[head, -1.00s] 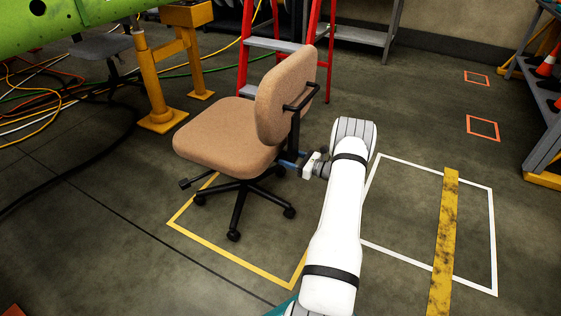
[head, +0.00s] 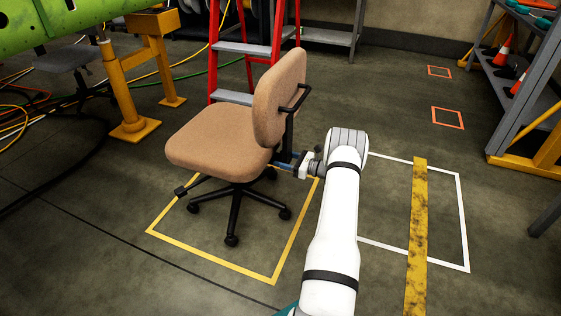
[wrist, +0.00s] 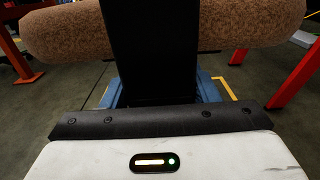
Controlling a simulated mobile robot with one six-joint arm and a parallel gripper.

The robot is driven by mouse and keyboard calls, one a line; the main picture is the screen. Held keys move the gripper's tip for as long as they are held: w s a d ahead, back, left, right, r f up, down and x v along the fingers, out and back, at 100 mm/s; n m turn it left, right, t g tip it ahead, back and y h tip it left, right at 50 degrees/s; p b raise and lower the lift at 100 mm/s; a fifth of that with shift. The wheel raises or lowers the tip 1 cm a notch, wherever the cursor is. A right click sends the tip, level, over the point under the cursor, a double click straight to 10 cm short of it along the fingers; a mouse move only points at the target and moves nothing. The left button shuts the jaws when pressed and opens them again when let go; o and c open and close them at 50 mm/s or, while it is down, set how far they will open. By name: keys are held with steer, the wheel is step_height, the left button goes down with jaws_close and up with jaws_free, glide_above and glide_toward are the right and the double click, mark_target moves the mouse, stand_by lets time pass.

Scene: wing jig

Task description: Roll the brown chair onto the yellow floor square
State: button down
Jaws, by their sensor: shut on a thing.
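The brown chair (head: 217,137) stands upright on its black wheeled base in the middle of the head view. The yellow floor square (head: 213,260) is an outline on the floor beneath it. The front, left and right casters are inside the outline; the rear one is close to the back edge, and I cannot tell which side. My gripper (head: 287,160) is shut on the black post below the chair's backrest, from the right. The far part of the outline is mostly hidden by the chair.
A white floor outline (head: 463,220) crossed by a worn yellow strip (head: 419,230) lies right of my arm. A red ladder (head: 214,50) and a yellow stand (head: 127,90) are behind the chair. A grey rack (head: 520,100) is at right. Floor in front is clear.

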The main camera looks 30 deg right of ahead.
steer(key=shift+w+a, duration=0.1)
steer(key=shift+w, duration=0.05)
steer(key=c, duration=0.9)
jaws_free()
steer(key=shift+a, duration=0.1)
steer(key=o, duration=0.5)
steer(key=shift+w+a, duration=0.15)
steer(key=shift+a, duration=0.1)
steer(key=shift+c, duration=0.2)
steer(key=shift+s+d, duration=0.2)
steer(key=p+v, duration=0.3)
steer(key=v, duration=0.4)
steer(key=shift+s+d, duration=0.1)
steer(key=shift+d, duration=0.1)
